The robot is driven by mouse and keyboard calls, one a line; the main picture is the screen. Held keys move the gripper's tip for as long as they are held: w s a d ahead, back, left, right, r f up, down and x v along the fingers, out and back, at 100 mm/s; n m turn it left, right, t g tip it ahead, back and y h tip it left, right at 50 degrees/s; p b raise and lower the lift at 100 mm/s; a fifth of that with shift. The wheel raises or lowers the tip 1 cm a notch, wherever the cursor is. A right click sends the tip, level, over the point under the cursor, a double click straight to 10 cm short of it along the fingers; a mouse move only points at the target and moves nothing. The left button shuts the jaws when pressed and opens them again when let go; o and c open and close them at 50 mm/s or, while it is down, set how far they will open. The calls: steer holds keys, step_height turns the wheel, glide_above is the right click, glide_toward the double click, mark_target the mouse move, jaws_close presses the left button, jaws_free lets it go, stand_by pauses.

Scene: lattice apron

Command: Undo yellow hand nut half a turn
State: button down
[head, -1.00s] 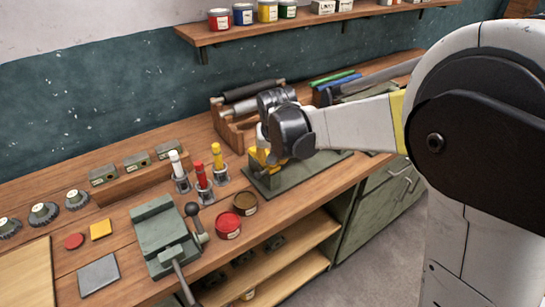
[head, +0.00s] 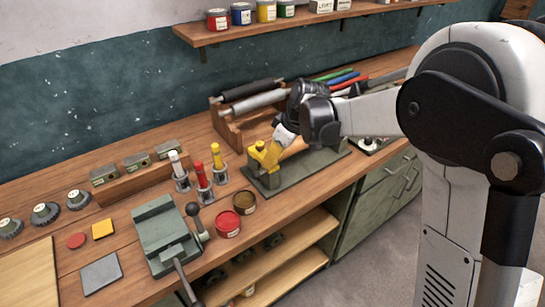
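The yellow hand nut (head: 266,153) sits on top of a green block fixture with a flat base plate (head: 282,186) near the front edge of the workbench. The nut has upright wing-like parts and most of it shows. My gripper (head: 282,143) is just right of the nut, at the end of my arm reaching in from the right. It points down and left toward the nut. The fingers are small and partly hidden, so I cannot tell whether they touch the nut or how far apart they are.
White, red and yellow handled tools (head: 202,177) stand in holders left of the fixture. A red tin (head: 228,225) and a brown tin (head: 244,203) stand in front of them. A green vise (head: 165,235) is further left. A wooden rack (head: 232,130) holding rollers stands behind.

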steer(key=shift+n+g, duration=0.6)
steer(key=shift+n, duration=1.1)
steer(key=c, duration=1.1)
jaws_free()
steer(key=shift+o, duration=0.2)
steer(key=v, duration=1.2)
steer(key=shift+d, duration=0.25)
steer(key=shift+w, duration=0.1)
